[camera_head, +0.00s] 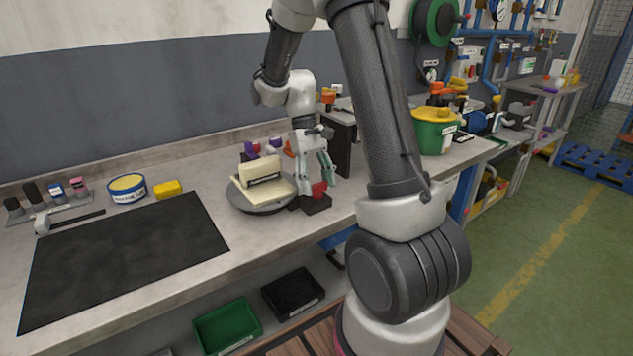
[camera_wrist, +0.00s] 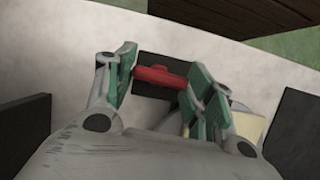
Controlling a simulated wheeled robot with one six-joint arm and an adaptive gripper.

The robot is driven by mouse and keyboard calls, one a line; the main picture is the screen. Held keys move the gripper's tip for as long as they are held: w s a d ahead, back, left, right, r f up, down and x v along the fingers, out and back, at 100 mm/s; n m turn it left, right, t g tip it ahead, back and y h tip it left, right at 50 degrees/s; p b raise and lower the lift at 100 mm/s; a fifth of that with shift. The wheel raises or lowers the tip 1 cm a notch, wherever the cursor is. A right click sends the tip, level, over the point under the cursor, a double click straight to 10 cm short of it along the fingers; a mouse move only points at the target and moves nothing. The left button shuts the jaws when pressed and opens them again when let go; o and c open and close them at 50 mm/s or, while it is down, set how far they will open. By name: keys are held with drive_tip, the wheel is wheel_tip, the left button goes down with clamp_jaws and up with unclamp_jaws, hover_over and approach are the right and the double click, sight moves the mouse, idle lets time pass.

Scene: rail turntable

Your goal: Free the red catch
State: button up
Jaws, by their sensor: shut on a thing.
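The red catch (camera_head: 319,189) sits on a small black block (camera_head: 317,204) at the right edge of the round grey turntable (camera_head: 262,207). In the wrist view the red catch (camera_wrist: 160,76) lies between the green-padded fingers of my gripper (camera_wrist: 157,79), over the dark block. My gripper (camera_head: 318,180) points down at the catch and is shut on it. The turntable carries a cream block-shaped piece with a dark label (camera_head: 262,170).
A black mat (camera_head: 120,255) covers the left bench. A dark upright panel (camera_head: 338,145) stands close behind my gripper.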

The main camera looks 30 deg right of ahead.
drive_tip(key=o, duration=1)
drive_tip(key=v, duration=0.8)
